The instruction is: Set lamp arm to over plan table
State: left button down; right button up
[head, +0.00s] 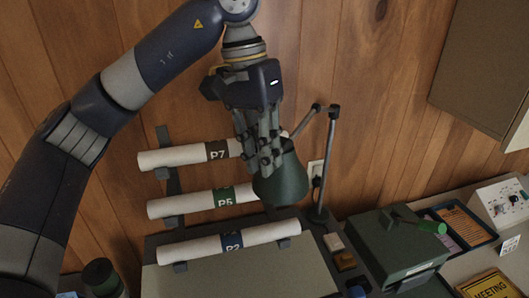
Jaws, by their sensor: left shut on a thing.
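The lamp has a dark green shade (283,184), a thin jointed lamp arm (303,121) and an upright grey post (327,165). The shade hangs low, left of the post and in front of the plan rolls. My left gripper (264,160) comes down from above and is shut on the lamp's head at the top of the shade. Its fingers hide where the arm meets the shade. The plan table (245,276), with a pale green-grey top, lies below, its near part cut off by the picture's edge. My right gripper is not in view.
Plan rolls marked P7 (178,157), P5 (180,204) and P2 (195,250) lie on a rack against the wooden wall. A wall cabinet (485,65) hangs upper right.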

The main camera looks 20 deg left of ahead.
pick_arm(q)
jog(key=shift+w+a+r, duration=0.1)
jog(key=shift+a+r, duration=0.05)
jog(key=shift+r, duration=0.15)
jog(key=c, duration=1.6)
grip_release()
jog(key=shift+o, duration=0.2)
jog(key=shift+a+f, duration=0.2)
jog(key=shift+a, duration=0.1)
jog(key=shift+d+r, duration=0.15)
jog(key=shift+r, duration=0.05)
notch_tip(320, 180, up, 11)
jog(key=a, duration=0.2)
jog(key=shift+w+a+r, duration=0.2)
jog(key=shift+w+a, duration=0.1)
jog(key=shift+w, duration=0.05)
